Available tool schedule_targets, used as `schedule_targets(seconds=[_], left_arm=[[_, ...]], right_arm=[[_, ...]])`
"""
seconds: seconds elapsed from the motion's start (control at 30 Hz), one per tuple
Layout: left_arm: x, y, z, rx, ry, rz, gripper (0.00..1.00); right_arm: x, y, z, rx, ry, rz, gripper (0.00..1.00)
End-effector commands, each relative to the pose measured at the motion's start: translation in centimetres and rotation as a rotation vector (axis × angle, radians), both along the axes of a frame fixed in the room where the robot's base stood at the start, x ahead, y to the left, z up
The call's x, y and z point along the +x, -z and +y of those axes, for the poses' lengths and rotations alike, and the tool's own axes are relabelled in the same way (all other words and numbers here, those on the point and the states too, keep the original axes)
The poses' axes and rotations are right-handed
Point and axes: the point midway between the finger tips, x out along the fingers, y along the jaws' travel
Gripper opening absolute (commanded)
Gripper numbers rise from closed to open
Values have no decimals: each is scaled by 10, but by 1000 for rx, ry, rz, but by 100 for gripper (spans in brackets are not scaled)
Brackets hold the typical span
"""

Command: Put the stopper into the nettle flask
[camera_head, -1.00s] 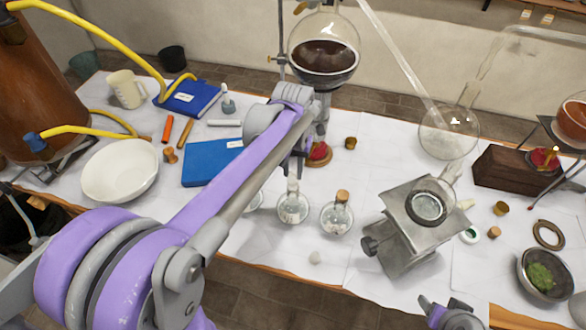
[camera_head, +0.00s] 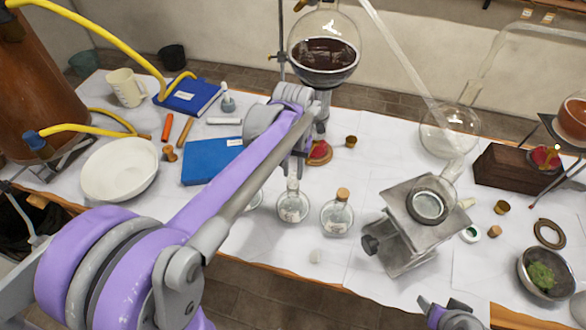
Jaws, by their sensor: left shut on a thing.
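My left gripper (camera_head: 299,168) reaches over the table from the left and points down, just above the neck of a clear round flask (camera_head: 292,207) with a pale label. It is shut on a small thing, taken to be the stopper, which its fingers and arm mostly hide. I cannot tell whether the stopper touches the flask's mouth. A similar flask with a cork (camera_head: 337,216) stands to its right. Another glass vessel shows partly behind my left arm. The labels are too small to read, so I cannot tell which is the nettle flask.
A metal jack stand (camera_head: 402,252) with a round glass vessel is to the right. A red-topped piece (camera_head: 318,155) lies close behind the gripper. A blue book (camera_head: 207,162) and white bowl (camera_head: 120,170) are left.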

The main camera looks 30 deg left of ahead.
Motion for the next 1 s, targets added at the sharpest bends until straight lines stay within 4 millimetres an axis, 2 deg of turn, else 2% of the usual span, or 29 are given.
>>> schedule_targets(seconds=[1.0], left_arm=[[0, 12, 0, 0, 0, 0, 0]], right_arm=[[-4, 9, 0, 0, 0, 7, 65]])
